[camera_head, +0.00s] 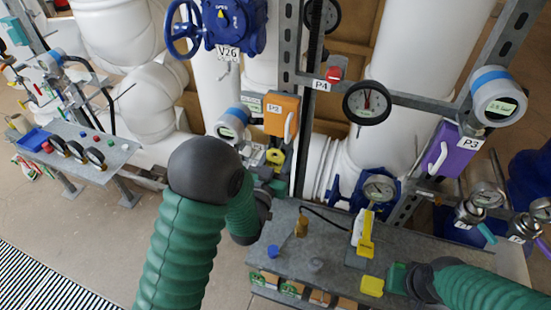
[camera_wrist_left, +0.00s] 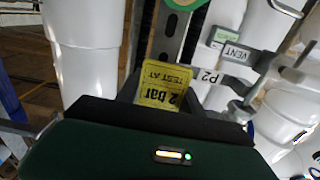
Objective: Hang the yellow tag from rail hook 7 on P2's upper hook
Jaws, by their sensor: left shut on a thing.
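My left gripper (camera_wrist_left: 155,100) is shut on the yellow tag (camera_wrist_left: 160,88), which carries printed text that reads upside down in the left wrist view.
An orange box (camera_head: 282,114) and a blue-banded gauge (camera_head: 232,122) are on the P2 post. The grey bench (camera_head: 330,275) holds a yellow upright item (camera_head: 364,240) and a yellow block (camera_head: 372,286). White pipes stand behind. Another bench (camera_head: 110,160) with gauges is at left.

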